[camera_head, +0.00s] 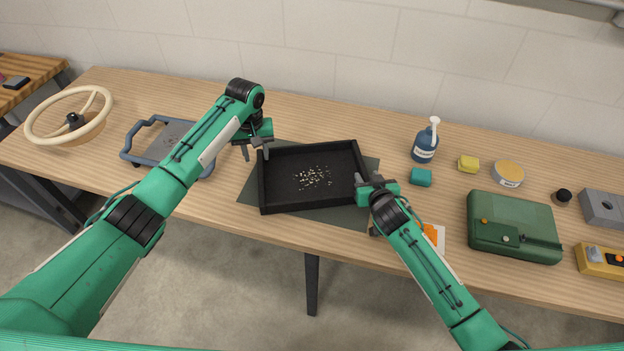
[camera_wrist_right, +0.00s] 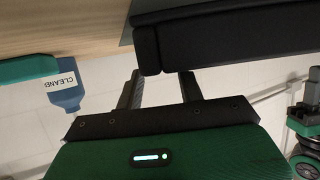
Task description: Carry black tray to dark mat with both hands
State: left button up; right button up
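The black tray (camera_head: 310,205) sits over the dark mat (camera_head: 345,217), which shows past its left, right and front edges. It looks level and flat on the mat. Small pale bits (camera_head: 313,178) lie inside it. My left gripper (camera_head: 256,153) is at the tray's left wall near the far corner, its fingers spread apart. My right gripper (camera_head: 364,184) is at the tray's right wall. In the right wrist view, the right gripper's fingers (camera_wrist_right: 160,90) are apart, with the end of the tray wall (camera_wrist_right: 148,50) between and just beyond them, not clamped.
Left of the tray are a blue-grey frame (camera_head: 133,140) and a cream steering wheel (camera_head: 60,138). To the right stand a blue bottle (camera_head: 425,147), a teal block (camera_head: 421,177), a yellow block (camera_head: 468,163), a round tin (camera_head: 508,173) and a green case (camera_head: 500,240). Papers (camera_head: 434,236) lie by my right arm.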

jog(key=shift+r+v, duration=0.2)
jog(key=shift+v, duration=0.7)
jog(key=shift+r+v, duration=0.2)
jog(key=shift+v, duration=0.7)
jog(key=shift+w, duration=0.2)
